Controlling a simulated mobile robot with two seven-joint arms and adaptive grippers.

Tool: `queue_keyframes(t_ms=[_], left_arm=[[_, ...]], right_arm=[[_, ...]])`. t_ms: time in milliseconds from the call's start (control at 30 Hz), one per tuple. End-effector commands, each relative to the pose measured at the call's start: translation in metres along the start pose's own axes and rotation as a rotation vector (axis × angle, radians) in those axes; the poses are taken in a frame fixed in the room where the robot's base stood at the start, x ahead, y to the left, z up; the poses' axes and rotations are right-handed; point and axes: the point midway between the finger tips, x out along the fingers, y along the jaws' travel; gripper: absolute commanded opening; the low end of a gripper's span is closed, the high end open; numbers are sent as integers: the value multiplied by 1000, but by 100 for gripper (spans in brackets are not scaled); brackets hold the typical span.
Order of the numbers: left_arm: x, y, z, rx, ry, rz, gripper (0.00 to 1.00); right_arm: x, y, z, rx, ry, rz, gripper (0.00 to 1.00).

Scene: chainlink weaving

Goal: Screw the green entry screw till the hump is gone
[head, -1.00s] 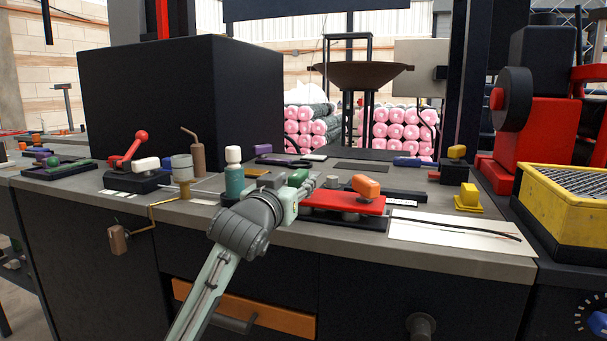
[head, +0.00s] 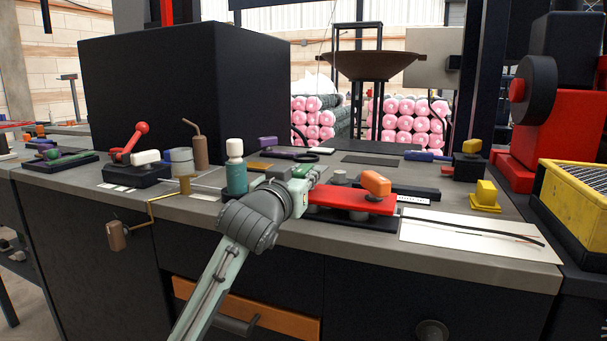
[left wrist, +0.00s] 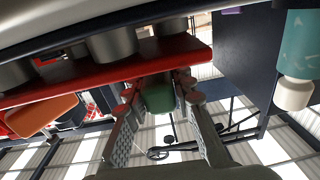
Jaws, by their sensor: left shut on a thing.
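In the left wrist view the green entry screw (left wrist: 158,96) is a short green cylinder beside the edge of the red plate (left wrist: 100,75). My left gripper (left wrist: 160,95) has its two fingers on either side of the screw, shut on it. An orange knob (head: 376,183) stands on the right part of the plate. I cannot make out a hump. My right gripper is not in view.
A teal bottle with a cream cap (head: 236,172) stands close left of my left gripper. A white sheet with a dark strip (head: 450,240) lies to the right of the plate.

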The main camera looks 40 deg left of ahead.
Motion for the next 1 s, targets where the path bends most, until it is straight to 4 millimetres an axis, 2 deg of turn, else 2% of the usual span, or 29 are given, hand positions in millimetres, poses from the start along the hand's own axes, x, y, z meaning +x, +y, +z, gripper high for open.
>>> queue_keyframes(t_ms=[167, 600, 967, 1000], left_arm=[[1, -1, 0, 2, 0, 17, 0], [1, -1, 0, 4, 0, 262, 0], [0, -1, -2, -1, 3, 277, 0], [0, -1, -2, -1, 3, 277, 27]], right_arm=[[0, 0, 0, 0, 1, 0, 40], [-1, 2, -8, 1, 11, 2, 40], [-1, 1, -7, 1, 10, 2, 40], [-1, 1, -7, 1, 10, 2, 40]])
